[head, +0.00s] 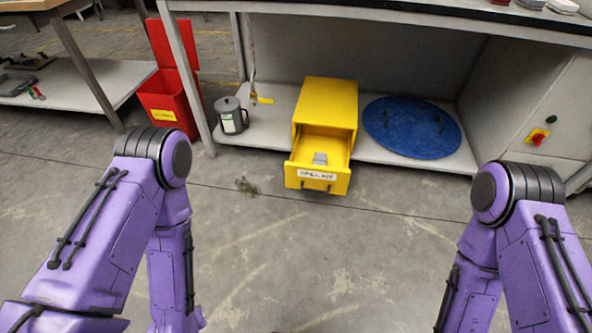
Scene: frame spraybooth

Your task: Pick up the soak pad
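A yellow spill-kit box (331,100) stands on the low shelf under the bench in the head view. Its drawer (318,185) is pulled open toward me, with a label and a dark handle on its front. A small grey pad (320,158) lies inside the drawer; it looks like the soak pad. Both my purple arms reach down at the left and right sides, well short of the drawer. Their grippers are below the picture and not seen.
A grey can (231,116) stands on the shelf left of the box, near a yellow-handled valve (261,99). A blue round lid (411,127) lies right of it. A red bin (170,100) stands open at left. A dark stain (246,186) marks the floor. The floor ahead is clear.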

